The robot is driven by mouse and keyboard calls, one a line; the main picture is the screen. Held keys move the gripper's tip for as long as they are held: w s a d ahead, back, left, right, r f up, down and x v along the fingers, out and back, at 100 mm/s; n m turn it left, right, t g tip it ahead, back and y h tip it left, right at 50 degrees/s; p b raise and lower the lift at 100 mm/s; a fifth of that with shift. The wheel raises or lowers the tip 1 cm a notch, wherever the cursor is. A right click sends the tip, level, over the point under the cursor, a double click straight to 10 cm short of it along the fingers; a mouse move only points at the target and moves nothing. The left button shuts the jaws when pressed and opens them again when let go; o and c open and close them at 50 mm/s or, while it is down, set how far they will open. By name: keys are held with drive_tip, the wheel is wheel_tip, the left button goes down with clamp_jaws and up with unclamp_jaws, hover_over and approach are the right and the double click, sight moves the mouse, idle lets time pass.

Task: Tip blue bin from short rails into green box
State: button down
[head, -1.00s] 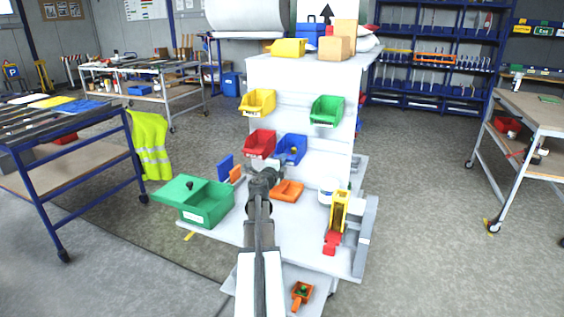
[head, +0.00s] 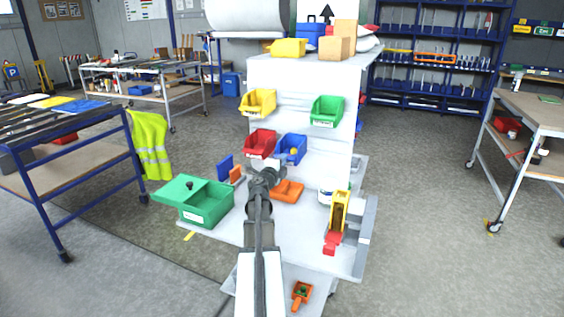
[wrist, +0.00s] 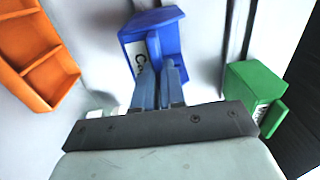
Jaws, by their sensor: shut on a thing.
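The blue bin (head: 292,146) hangs low on the white panel, right of the red bin. A small yellow item shows inside it. My gripper (wrist: 158,68) is shut on the blue bin, which shows with a white label in the wrist view (wrist: 165,28). In the head view my arm partly hides the grip. The green box (head: 207,207) stands on the table's left side, and its lid (head: 186,188) with a dark knob lies to the left.
A red bin (head: 260,142) hangs beside the blue one. Yellow (head: 258,102) and green (head: 327,110) bins hang above. An orange tray (head: 288,190) lies below. Blue and orange upright pieces (head: 226,167) stand behind the green box. A yellow-and-red device (head: 338,218) stands right.

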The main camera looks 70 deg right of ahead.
drive_tip(key=shift+r, duration=0.15)
drive_tip(key=shift+r, duration=1)
drive_tip(key=shift+a, duration=0.1)
drive_tip(key=a, duration=1.4)
idle(0.6)
